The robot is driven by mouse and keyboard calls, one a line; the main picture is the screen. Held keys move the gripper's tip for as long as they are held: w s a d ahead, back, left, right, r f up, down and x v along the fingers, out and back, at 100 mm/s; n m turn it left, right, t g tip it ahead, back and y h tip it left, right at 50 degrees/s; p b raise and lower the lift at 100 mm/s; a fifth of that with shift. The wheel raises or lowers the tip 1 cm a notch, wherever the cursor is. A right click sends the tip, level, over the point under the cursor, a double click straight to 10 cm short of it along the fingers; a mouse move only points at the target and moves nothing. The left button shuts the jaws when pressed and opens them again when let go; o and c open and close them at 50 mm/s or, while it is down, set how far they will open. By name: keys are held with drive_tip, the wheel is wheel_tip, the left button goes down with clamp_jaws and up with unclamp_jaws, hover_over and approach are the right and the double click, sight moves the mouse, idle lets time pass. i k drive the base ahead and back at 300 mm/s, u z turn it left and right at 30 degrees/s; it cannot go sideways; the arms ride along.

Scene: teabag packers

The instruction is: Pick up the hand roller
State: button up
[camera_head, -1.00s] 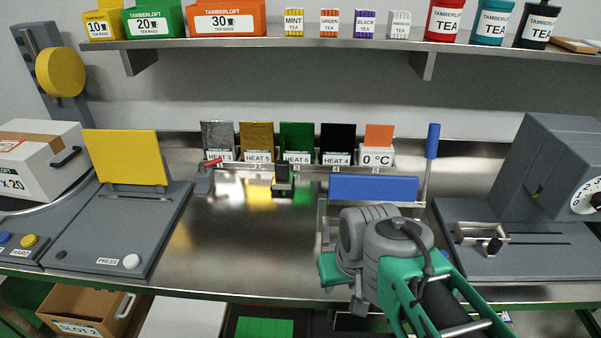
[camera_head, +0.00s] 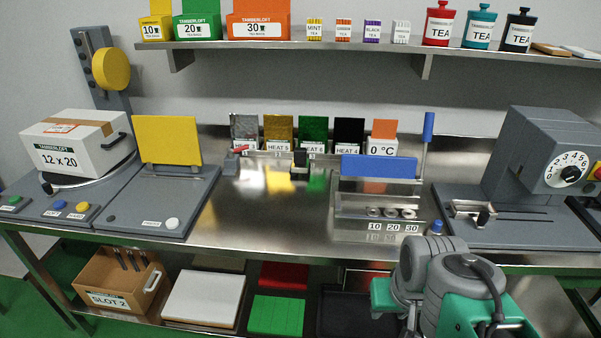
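I cannot pick out the hand roller for certain. A small black-handled tool (camera_head: 300,160) stands upright on the bench in front of the row of small cards. A small blue-topped piece (camera_head: 437,228) sits at the bench's front edge, just above my arm in the picture. Either is too small to identify surely. My arm, grey and green, fills the lower right, in front of the bench and well apart from the black-handled tool. My gripper's fingers do not show; they are hidden behind the arm or below the picture.
A blue-topped fixture (camera_head: 378,167) with an upright blue handle (camera_head: 428,127) stands right of centre. A grey dial machine (camera_head: 545,160) stands at right, a yellow-plated press (camera_head: 168,140) at left. The middle of the steel bench (camera_head: 265,220) is clear. A lower shelf holds a box (camera_head: 122,285).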

sight(299, 164)
drive_tip(key=u, duration=0.7)
drive_tip(key=i, duration=0.95)
